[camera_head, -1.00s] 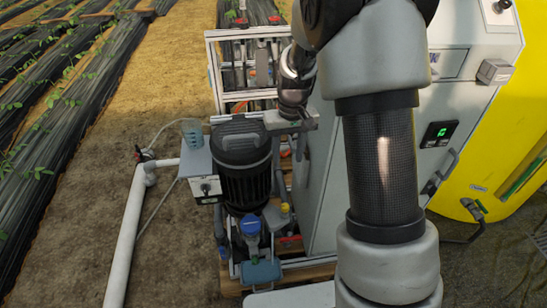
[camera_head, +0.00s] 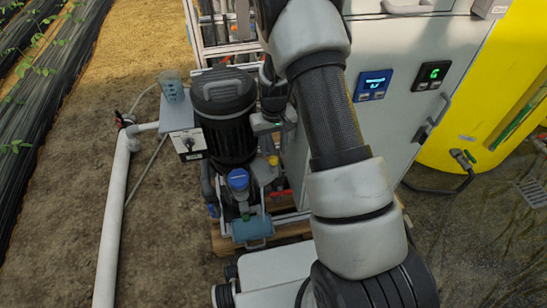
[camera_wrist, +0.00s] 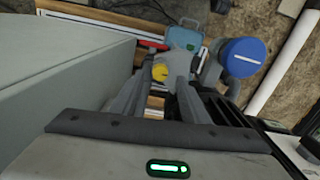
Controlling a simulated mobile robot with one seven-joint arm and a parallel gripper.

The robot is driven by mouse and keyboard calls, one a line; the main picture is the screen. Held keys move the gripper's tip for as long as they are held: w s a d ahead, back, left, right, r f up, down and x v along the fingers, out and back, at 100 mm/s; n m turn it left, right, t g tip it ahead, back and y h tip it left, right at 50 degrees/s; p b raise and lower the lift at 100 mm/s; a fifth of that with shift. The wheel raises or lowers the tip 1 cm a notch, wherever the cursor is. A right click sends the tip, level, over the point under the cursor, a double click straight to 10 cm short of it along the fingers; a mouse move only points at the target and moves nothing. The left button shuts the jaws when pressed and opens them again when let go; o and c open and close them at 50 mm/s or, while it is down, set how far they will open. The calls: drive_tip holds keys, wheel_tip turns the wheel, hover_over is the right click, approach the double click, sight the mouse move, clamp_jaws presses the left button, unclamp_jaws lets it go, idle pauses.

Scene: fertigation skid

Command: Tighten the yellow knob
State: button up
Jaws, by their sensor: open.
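The yellow knob (camera_head: 273,160) is small and sits low on the skid, right of the blue cap (camera_head: 238,179). In the wrist view the yellow knob (camera_wrist: 159,71) shows between my fingers, on a grey fitting beside the blue cap (camera_wrist: 243,56). My gripper (camera_head: 270,128) is above the knob in the head view, partly hidden behind my arm. In the wrist view my gripper (camera_wrist: 161,84) is open, its two grey fingers pointing toward the knob on either side. Whether they touch it, I cannot tell.
A black ribbed motor (camera_head: 224,115) stands just left of my gripper. A grey cabinet (camera_head: 395,55) with lit displays is to the right, and a yellow tank (camera_head: 470,110) beyond it. A white pipe (camera_head: 115,215) runs along bare soil at left.

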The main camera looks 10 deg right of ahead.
sight(273, 158)
drive_tip(key=shift+f+b, duration=0.3)
drive_tip(key=shift+f, duration=1.5)
clamp_jaws()
